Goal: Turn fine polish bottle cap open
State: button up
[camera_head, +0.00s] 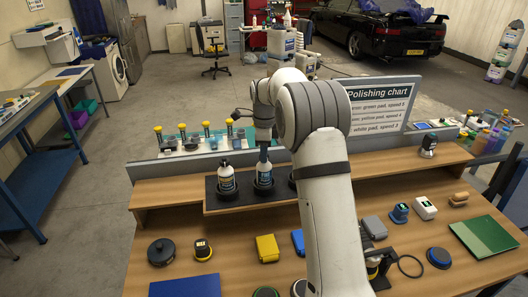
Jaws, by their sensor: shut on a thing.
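Two white bottles stand upright in a dark holder (234,204) on the raised shelf of the wooden bench. The lettering is too small to tell which is the fine polish. My gripper (264,153) points down over the right bottle and is shut on its cap. The fingers mostly hide the cap, so its turn does not show. A third place in the holder is largely hidden by my arm.
A polishing chart (378,105) stands behind my arm. On the lower bench are a black round pad (161,251), a yellow block (267,248), a blue panel (185,286) and a green folder (482,237). Several yellow-topped items line the bench's back.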

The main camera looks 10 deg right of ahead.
jog(key=shift+c, duration=0.9)
jog(key=shift+n+b, duration=0.6)
jog(key=shift+n, duration=2.3)
jog(key=o, duration=1)
